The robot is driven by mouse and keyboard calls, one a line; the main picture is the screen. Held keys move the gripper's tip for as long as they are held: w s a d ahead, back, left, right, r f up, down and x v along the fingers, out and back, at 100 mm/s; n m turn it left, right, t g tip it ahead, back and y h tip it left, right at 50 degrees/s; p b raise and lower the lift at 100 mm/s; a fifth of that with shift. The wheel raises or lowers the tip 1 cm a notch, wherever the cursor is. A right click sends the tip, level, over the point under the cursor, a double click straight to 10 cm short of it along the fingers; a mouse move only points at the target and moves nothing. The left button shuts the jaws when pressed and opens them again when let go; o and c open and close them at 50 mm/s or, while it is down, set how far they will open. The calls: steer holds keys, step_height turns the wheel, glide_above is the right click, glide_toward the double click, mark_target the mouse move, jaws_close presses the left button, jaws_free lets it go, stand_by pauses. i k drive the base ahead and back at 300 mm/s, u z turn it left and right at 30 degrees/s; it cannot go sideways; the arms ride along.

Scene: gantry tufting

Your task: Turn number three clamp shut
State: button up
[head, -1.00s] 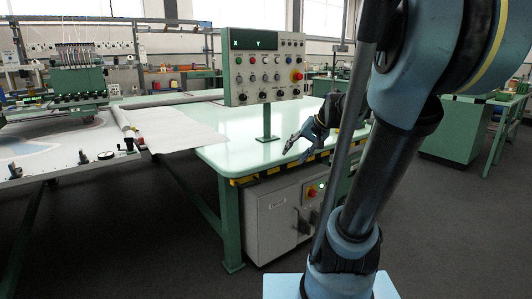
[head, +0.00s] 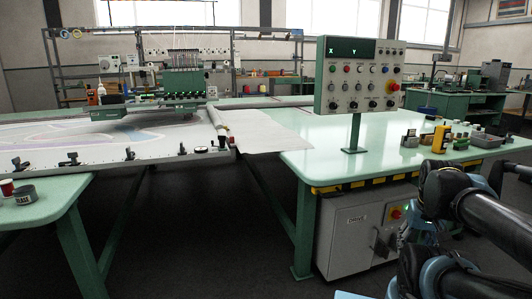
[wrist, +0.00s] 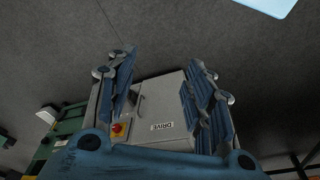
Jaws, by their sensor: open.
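Several small dark clamps stand in a row along the near rail of the tufting frame (head: 100,166) in the head view. From the left they are one clamp (head: 20,164), another (head: 69,159), another (head: 130,153) and another (head: 182,149). No numbers are readable, and their open or shut state is too small to tell. My gripper (wrist: 163,58) shows in the wrist view with its blue fingers spread and nothing between them. It points at the grey drive cabinet (wrist: 167,112), well to the right of the clamps and apart from them.
A control panel (head: 360,80) stands on the green table (head: 310,152), with bottles and a yellow container (head: 441,138) at the right. A small table (head: 60,203) at the left holds a tin (head: 25,194) and a red cup (head: 6,187). Dark floor lies open between the tables.

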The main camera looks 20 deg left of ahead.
mark_target(73, 155)
steer(key=u, duration=2.45)
